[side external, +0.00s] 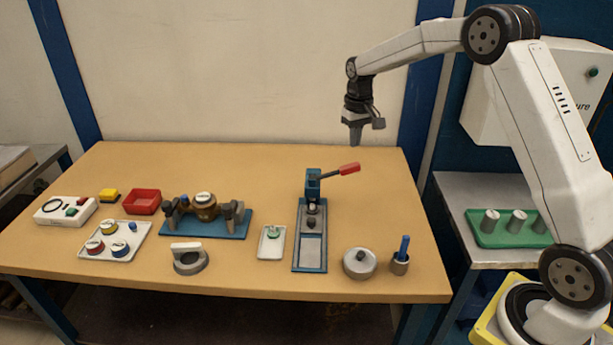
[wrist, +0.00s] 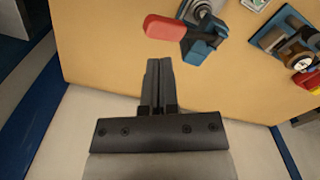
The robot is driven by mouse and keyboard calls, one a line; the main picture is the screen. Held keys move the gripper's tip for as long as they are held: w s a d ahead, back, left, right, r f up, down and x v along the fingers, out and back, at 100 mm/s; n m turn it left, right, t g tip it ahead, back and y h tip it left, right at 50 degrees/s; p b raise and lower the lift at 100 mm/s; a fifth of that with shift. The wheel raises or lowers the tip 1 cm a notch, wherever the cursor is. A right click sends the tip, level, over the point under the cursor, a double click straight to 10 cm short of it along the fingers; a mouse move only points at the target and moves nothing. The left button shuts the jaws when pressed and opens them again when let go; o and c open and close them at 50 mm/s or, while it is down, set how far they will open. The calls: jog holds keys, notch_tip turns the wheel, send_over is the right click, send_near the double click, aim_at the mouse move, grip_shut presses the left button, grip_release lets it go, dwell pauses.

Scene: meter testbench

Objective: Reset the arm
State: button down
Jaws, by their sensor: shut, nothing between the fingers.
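My gripper (side external: 355,138) hangs from my arm above the back right part of the wooden table (side external: 270,165), pointing down. It is shut and empty. In the wrist view, my gripper (wrist: 159,64) shows its two fingers pressed together with nothing between them. The nearest thing to it is the blue press (side external: 312,184) with a red-tipped lever (side external: 349,168). The gripper is above and behind this lever, apart from it. The red lever end also shows in the wrist view (wrist: 165,27).
On the table are a brass meter (side external: 205,206) in a blue fixture, a red bin (side external: 142,201), a white tray (side external: 92,256) with several parts, a grey round weight (side external: 360,263) and a cup (side external: 399,266) with a blue tool. A green tray (side external: 490,240) stands right. The table's back strip is clear.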

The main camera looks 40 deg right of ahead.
jog(key=shift+r, duration=0.15)
jog(key=shift+s+a, duration=0.1)
jog(key=shift+s+a, duration=0.1)
jog(key=shift+a, duration=0.1)
jog(key=s+a+f+n+t, duration=0.1)
jog(key=s+a+f, duration=0.1)
jog(key=s+a, duration=0.5)
jog(key=s+a+f+n+t, duration=0.1)
jog(key=s+a, duration=0.6)
jog(key=s, duration=0.9)
jog(key=shift+a+f+n+t, duration=0.3)
jog(key=shift+a+f+n, duration=0.1)
jog(key=shift+f+n, duration=0.15)
